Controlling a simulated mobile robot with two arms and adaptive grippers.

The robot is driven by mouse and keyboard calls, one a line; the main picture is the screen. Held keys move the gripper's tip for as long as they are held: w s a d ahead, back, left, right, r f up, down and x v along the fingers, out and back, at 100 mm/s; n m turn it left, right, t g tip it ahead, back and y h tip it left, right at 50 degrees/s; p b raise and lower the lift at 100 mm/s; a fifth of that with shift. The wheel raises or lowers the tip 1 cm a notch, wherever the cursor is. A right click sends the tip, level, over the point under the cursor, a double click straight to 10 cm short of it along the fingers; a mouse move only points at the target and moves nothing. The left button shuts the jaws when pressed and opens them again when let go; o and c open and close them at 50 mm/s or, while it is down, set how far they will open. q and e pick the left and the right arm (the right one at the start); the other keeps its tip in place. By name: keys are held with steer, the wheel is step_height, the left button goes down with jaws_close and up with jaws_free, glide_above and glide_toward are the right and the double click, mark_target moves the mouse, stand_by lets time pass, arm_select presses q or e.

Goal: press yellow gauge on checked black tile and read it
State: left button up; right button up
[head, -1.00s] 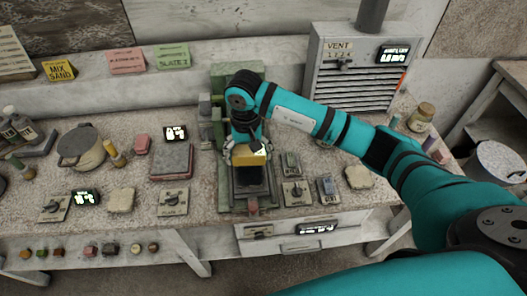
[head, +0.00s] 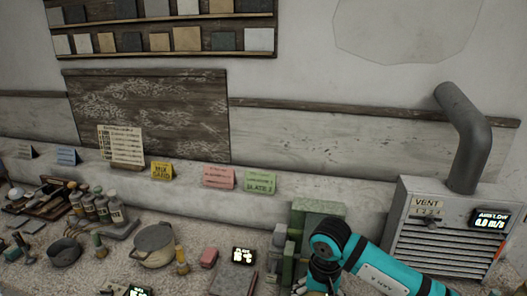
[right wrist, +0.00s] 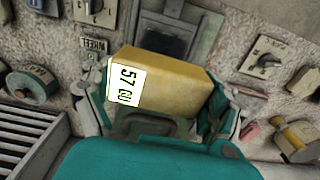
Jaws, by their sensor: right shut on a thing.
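The yellow gauge (right wrist: 170,80) is a block with a lit white display (right wrist: 127,86) that appears to read 57 GU, turned sideways. My right gripper (right wrist: 165,100) is shut on the gauge, with a finger at each side. A dark tile (right wrist: 168,42) lies in a grey-green frame just beyond the gauge, which partly hides it; I cannot tell whether they touch. In the head view my right arm (head: 385,275) reaches the green stand (head: 312,215), and the gripper, gauge and tile are out of view below. My left gripper is not in view.
A grey vent box (head: 455,225) with an airflow display (head: 491,220) stands right of the arm. A pot (head: 153,245), bottles (head: 103,208) and a pink block (head: 209,257) crowd the bench. Dials (right wrist: 265,58) flank the frame. Cards (head: 217,177) line the ledge.

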steer(key=s+d+r+n+b, duration=0.1)
steer(key=s+d+r, duration=0.1)
steer(key=s, duration=0.4)
steer(key=s+d+r+n+b, duration=0.1)
steer(key=s+r+n+b, duration=0.1)
steer(key=s, duration=0.5)
steer(key=shift+d+r+n, duration=0.25)
steer(key=shift+d+n, duration=0.05)
steer(key=shift+d, duration=0.1)
